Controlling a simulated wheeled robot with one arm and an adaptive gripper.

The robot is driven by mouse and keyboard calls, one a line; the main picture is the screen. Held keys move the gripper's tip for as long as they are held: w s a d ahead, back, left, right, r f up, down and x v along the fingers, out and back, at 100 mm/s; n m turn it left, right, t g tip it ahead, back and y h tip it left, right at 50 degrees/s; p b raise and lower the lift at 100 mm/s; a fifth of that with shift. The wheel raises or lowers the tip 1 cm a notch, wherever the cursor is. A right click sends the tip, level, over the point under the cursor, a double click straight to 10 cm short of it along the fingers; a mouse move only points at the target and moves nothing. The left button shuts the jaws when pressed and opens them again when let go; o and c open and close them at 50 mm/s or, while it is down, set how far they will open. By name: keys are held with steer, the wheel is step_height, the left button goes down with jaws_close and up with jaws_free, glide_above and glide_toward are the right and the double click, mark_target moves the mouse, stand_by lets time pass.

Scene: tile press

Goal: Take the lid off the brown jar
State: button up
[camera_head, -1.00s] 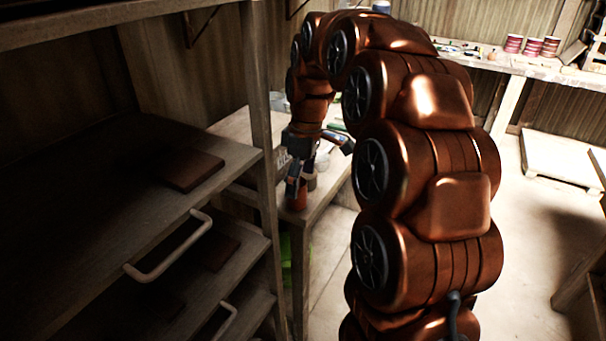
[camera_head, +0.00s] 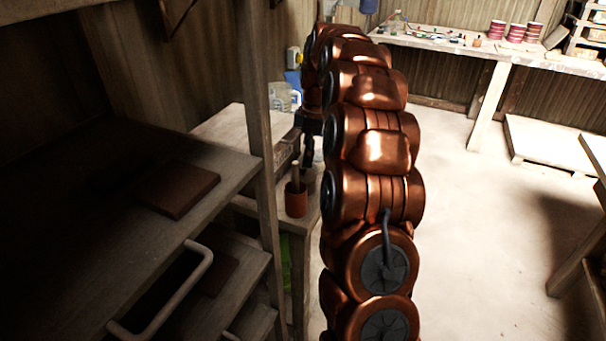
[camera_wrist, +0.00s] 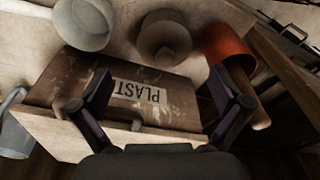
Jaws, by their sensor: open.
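In the wrist view a round, dull brown vessel (camera_wrist: 165,40), which looks like the brown jar, stands on the bench beyond my fingertips. A paler raised middle on its top may be the lid; I cannot tell a seam. My gripper (camera_wrist: 160,82) is open and empty, its two dark fingers spread above a wooden box (camera_wrist: 62,85) with a "PLAST" label, short of the jar. In the head view my gripper (camera_head: 308,150) is small and partly hidden by my arm, and I cannot make out the jar there.
An orange cup (camera_head: 296,203) with a stick stands at the bench's near end; it also shows in the wrist view (camera_wrist: 226,44), right of the jar. A pale pot (camera_wrist: 84,28) is left of the jar. A wooden shelf (camera_head: 110,205) fills the left; open floor lies right.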

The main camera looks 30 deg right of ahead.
mark_target(304, 172)
steer(key=shift+a+f+p, duration=0.2)
steer(key=shift+f+p, duration=0.05)
steer(key=shift+f, duration=0.7)
steer(key=shift+a+f+p, duration=0.2)
steer(key=shift+f+p, duration=0.1)
steer(key=shift+f, duration=0.6)
steer(key=shift+a+f+p, duration=0.2)
steer(key=shift+f+p, duration=0.05)
steer(key=shift+f, duration=0.7)
steer(key=c, duration=1.5)
steer(key=shift+s+f, duration=0.1)
